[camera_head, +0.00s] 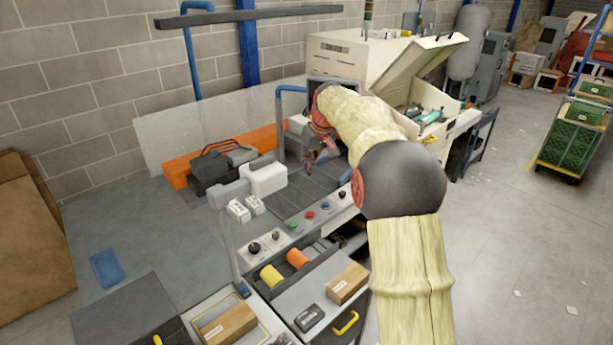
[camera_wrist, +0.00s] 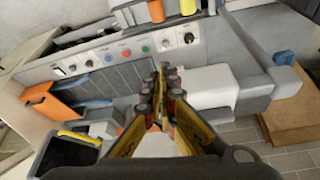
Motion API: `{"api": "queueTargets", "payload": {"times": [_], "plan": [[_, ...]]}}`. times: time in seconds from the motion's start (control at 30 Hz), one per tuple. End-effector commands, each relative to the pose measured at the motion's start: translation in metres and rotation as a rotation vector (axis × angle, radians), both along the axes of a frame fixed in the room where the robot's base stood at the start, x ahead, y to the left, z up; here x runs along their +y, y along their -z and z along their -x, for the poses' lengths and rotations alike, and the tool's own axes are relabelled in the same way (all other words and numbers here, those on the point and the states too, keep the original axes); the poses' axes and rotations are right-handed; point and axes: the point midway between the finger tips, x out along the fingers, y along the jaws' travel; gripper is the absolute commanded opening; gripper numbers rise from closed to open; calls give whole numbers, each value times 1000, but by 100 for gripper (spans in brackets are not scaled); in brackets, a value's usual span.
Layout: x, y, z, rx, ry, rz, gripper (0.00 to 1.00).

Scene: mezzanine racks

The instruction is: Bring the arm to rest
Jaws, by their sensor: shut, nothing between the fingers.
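My gripper (camera_wrist: 160,85) shows in the wrist view, its two fingers meeting at the tips, shut with nothing between them. In the wrist view it hangs over the grey ribbed surface (camera_wrist: 112,88) of the workbench, in front of a control panel with knobs. In the head view my arm reaches from the lower right up and over the bench. There my gripper (camera_head: 318,155) is small and partly hidden behind the arm, above the ribbed surface and near the dark screen.
A white box (camera_head: 264,179) stands left of the gripper. A control panel (camera_head: 300,222) and an open drawer with yellow and orange rolls (camera_head: 297,258) lie in front. A machine with a raised lid (camera_head: 418,75) stands behind my arm. The floor at right is mostly clear.

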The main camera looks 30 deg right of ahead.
Motion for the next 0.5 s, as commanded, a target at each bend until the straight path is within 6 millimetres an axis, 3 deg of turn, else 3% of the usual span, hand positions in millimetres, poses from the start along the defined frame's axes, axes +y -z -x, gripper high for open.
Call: {"api": "queueTargets", "payload": {"times": [0.37,0.5], "plan": [[-1,-6,2,-3,36,-12,0],[1,27,18,51,109,-41,0]]}}
